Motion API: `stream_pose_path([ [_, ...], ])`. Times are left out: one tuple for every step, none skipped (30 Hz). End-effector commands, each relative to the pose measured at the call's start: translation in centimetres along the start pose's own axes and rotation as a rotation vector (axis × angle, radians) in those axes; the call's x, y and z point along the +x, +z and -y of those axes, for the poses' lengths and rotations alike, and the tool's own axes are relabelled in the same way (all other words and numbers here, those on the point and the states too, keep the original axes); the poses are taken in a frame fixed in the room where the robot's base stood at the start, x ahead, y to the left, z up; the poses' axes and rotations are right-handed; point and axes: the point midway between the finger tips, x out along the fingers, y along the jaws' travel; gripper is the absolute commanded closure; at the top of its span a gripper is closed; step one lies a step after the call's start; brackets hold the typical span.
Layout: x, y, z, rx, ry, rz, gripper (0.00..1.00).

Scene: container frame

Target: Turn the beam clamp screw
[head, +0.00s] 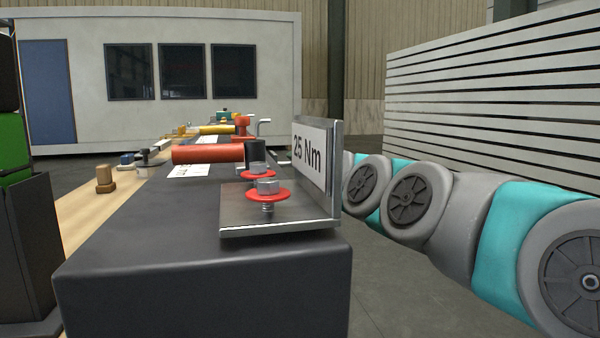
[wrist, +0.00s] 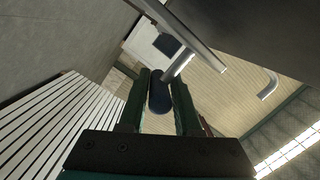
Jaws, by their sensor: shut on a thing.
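In the wrist view, my gripper (wrist: 161,88) has its two dark green fingers on either side of a dark blue rounded grip (wrist: 159,97). The fingers are shut on this grip. A short metal rod (wrist: 178,66) runs from the grip up to a long metal bar (wrist: 182,24). This looks like the clamp screw and its handle, but the thread is not visible. In the head view, my arm reaches away along the right side, and my gripper is hidden behind the upright plate.
In the head view, a metal angle plate (head: 230,213) marked "25 Nm" carries bolts with red washers (head: 267,195) on a dark beam (head: 200,285). A red cylinder (head: 208,154) lies beyond. A bent metal hook (wrist: 269,84) is right of the grip in the wrist view. A slatted panel (head: 490,100) stands right.

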Motion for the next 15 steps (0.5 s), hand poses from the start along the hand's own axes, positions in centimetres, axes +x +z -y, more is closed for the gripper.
stream_pose_path([
  [0.26, 0.92, -0.83, -0.001, 0.01, 0.016, 1.0],
  [0.27, 0.91, -0.82, -0.002, 0.008, 0.015, 1.0],
  [0.27, 0.89, -0.8, -0.002, 0.007, 0.014, 1.0],
  [0.28, 0.89, -0.79, -0.002, 0.007, 0.014, 1.0],
  [0.28, 0.89, -0.79, -0.002, 0.006, 0.014, 1.0],
  [0.28, 0.88, -0.78, -0.002, 0.006, 0.013, 1.0],
  [0.29, 0.88, -0.78, -0.002, 0.006, 0.013, 1.0],
  [0.29, 0.87, -0.78, -0.002, 0.006, 0.013, 1.0],
  [0.3, 0.87, -0.78, -0.002, 0.007, 0.014, 1.0],
  [0.3, 0.88, -0.78, -0.002, 0.007, 0.014, 1.0],
  [0.31, 0.89, -0.79, -0.002, 0.007, 0.014, 1.0],
  [0.31, 0.89, -0.8, -0.002, 0.007, 0.014, 1.0],
  [0.31, 0.89, -0.8, -0.002, 0.007, 0.014, 1.0],
  [0.32, 0.89, -0.8, -0.002, 0.007, 0.014, 0.66],
  [0.32, 0.88, -0.78, -0.002, 0.007, 0.013, 0.62],
])
